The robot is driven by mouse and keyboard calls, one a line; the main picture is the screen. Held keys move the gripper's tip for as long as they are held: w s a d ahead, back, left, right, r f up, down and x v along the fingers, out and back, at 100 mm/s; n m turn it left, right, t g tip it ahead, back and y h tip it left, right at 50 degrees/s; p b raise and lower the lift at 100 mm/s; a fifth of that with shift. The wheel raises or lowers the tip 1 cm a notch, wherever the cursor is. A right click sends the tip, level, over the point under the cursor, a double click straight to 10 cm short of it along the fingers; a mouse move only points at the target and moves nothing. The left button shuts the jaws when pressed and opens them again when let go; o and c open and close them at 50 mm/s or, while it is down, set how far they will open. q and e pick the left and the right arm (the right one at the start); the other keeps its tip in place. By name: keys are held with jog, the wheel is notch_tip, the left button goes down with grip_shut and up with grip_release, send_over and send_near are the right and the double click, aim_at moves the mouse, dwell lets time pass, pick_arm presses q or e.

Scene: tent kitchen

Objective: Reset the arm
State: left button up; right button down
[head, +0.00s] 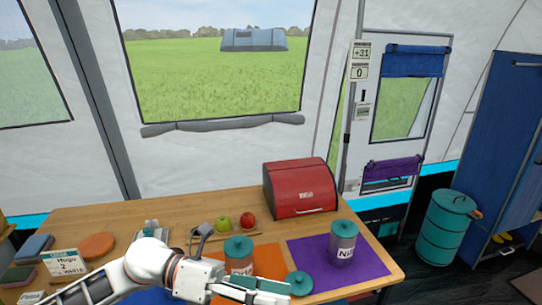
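My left arm comes in from the lower left, white with black sections, and reaches across the front of the wooden table (150,208). Its outer end, with my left gripper (262,291), is low in the picture, in front of the orange mat (268,262). The fingers are seen too poorly at the bottom to tell whether they are open or shut. A jar with a teal lid (239,250) stands just behind the arm, partly hidden by it. A round teal lid (299,284) lies close to the gripper's end; I cannot tell whether they touch. My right gripper is not in view.
A labelled jar (342,243) stands on the purple mat (372,262). A red bread box (300,187), a green apple (222,223) and a red apple (247,219) are behind. A name card (66,262) stands left. A teal barrel (445,228) stands beyond the table.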

pick_arm(q)
jog(key=w+n+t+h, duration=0.4)
jog(key=w+n+t, duration=0.2)
jog(key=n+t, duration=0.7)
jog(key=w+a+f+n+t+y, duration=0.3)
jog(key=a+f+n+t+y, duration=0.45)
jog(key=n, duration=0.85)
jog(key=s+a+f+n+g+y, duration=0.2)
jog(key=s+a+f+n+y, duration=0.1)
jog(key=f, duration=0.6)
jog(key=s+a+f+n+g+y, duration=0.2)
jog(key=s+a+f+n+y, duration=0.2)
jog(key=f, duration=0.5)
jog(key=s+a+f+n+g+y, duration=0.2)
jog(key=s+a+f+n, duration=0.4)
jog(key=f, duration=0.4)
jog(key=shift+s+a+n+g+y, duration=0.2)
jog(key=shift+s+n+g+y, duration=0.15)
jog(key=shift+s+n+y, duration=0.4)
